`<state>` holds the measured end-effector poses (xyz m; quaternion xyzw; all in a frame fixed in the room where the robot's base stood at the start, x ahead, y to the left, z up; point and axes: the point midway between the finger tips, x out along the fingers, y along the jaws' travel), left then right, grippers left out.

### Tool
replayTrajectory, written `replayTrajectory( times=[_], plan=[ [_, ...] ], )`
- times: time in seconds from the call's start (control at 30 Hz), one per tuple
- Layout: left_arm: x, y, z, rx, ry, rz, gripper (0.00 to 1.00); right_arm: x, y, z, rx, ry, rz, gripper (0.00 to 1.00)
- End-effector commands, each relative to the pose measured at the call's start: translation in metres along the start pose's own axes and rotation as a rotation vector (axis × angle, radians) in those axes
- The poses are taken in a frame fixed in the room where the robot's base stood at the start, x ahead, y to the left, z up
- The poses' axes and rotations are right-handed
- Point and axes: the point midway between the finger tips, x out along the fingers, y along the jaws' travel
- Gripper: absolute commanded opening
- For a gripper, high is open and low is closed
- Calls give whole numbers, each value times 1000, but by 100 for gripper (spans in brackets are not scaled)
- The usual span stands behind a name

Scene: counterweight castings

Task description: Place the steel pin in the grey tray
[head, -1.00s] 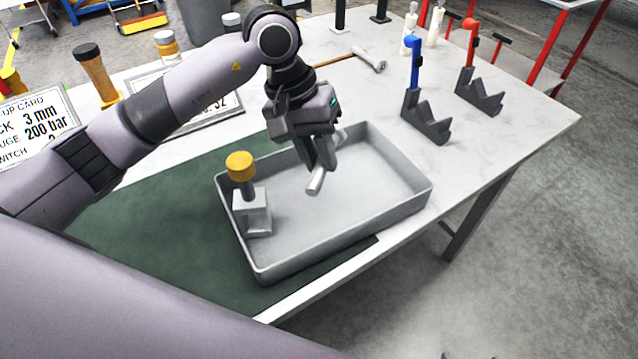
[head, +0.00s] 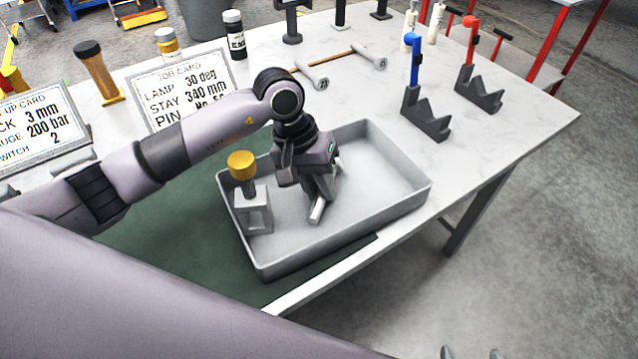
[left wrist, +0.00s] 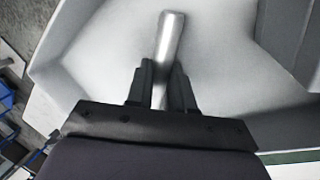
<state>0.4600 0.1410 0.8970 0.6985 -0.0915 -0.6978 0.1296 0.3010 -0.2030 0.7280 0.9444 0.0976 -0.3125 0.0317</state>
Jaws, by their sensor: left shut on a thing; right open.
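The steel pin (head: 317,211) is a light metal rod held by my left gripper (head: 318,197). In the left wrist view the pin (left wrist: 170,38) runs out between the two dark fingers (left wrist: 160,90), which are shut on it. The grey tray (head: 345,235) is a shallow rectangular box on the table. My left gripper is down inside the tray outline, with the pin tilted low over the tray floor. I cannot tell if the pin touches the floor. My right gripper (head: 471,353) shows only as two separated fingertips at the bottom edge, open and empty.
Dark notched stands (head: 427,118) stand behind the tray at right. The tray's right half is clear.

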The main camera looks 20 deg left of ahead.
Motion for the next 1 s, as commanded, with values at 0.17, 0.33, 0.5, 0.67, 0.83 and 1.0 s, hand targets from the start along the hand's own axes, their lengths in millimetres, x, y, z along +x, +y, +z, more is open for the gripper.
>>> replayTrajectory(
  times=[0.17,0.33,0.5,0.67,0.83,1.0],
  plan=[
    [1,0,0,0,-1,-1,47,1,0,1,0,1,0,87],
    [1,-1,0,-1,-1,-1,47,1,0,1,0,1,0,87],
    [-4,0,-1,0,2,-1,47,-1,0,-2,0,2,0,87],
    [-32,-1,-2,1,7,-2,47,4,0,4,0,4,0,87],
    [-70,-1,-1,0,6,-2,47,9,0,10,0,3,0,87],
    [-100,0,-1,0,4,-1,47,11,0,14,0,2,0,87]
  ],
)
